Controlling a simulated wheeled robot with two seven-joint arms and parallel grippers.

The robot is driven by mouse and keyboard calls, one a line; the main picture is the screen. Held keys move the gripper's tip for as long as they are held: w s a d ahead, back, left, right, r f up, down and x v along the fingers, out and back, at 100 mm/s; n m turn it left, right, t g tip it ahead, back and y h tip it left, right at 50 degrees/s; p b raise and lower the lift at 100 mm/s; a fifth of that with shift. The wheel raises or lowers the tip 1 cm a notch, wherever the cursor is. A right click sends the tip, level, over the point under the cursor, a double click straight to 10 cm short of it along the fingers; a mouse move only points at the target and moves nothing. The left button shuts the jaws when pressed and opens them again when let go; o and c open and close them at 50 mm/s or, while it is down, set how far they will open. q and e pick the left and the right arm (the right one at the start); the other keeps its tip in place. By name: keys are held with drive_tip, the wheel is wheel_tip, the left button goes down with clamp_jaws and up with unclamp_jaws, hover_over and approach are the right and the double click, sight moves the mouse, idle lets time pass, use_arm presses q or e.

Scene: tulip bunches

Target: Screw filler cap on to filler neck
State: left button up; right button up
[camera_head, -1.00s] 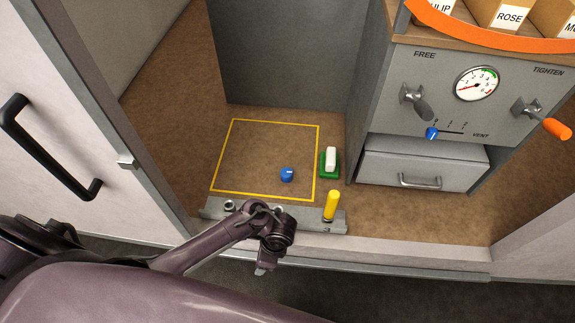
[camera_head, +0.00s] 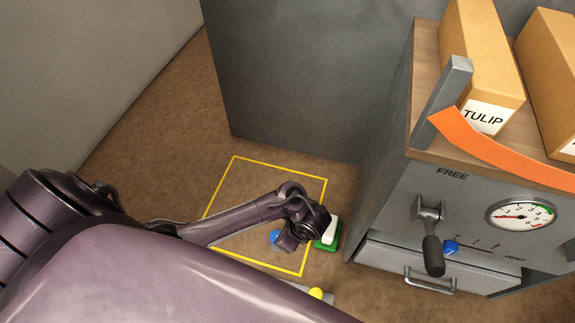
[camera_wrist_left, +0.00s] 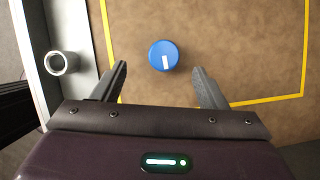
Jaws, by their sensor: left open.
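The blue filler cap (camera_wrist_left: 163,55) with a white mark lies on the brown floor inside the yellow outline. In the head view the cap (camera_head: 275,238) is partly hidden by my left gripper (camera_head: 288,243). In the left wrist view my left gripper (camera_wrist_left: 160,72) is open and empty, with the cap between and slightly beyond its fingertips, not gripped. The filler neck (camera_wrist_left: 62,63), a short grey threaded-looking tube, stands open on the grey rail at the left of the wrist view. It is hidden behind my arm in the head view. My right gripper is not in view.
A white and green block (camera_head: 329,232) stands just right of my left gripper. A yellow-topped piece (camera_head: 316,293) stands on the grey rail. The grey cabinet (camera_head: 385,190) with lever, gauge and drawer rises at the right. The floor inside the yellow outline (camera_head: 290,174) is otherwise clear.

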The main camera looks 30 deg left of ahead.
sight(275, 238)
use_arm(q)
drive_tip(key=shift+w+a+f, duration=0.1)
drive_tip(key=shift+a+f, duration=0.05)
drive_tip(key=shift+f, duration=0.2)
drive_tip(key=b+x, duration=0.2)
drive_tip(key=shift+a+f, duration=0.15)
drive_tip(key=shift+f, duration=0.15)
drive_tip(key=x, duration=0.1)
drive_tip(key=b+x, duration=0.1)
drive_tip(key=x, duration=0.1)
drive_tip(key=shift+w+f, duration=0.25)
drive_tip(key=shift+f, duration=0.1)
drive_tip(key=shift+a+f+b, duration=0.1)
drive_tip(key=shift+f+b, duration=0.1)
drive_tip(key=shift+b, duration=0.1)
drive_tip(key=c, duration=1)
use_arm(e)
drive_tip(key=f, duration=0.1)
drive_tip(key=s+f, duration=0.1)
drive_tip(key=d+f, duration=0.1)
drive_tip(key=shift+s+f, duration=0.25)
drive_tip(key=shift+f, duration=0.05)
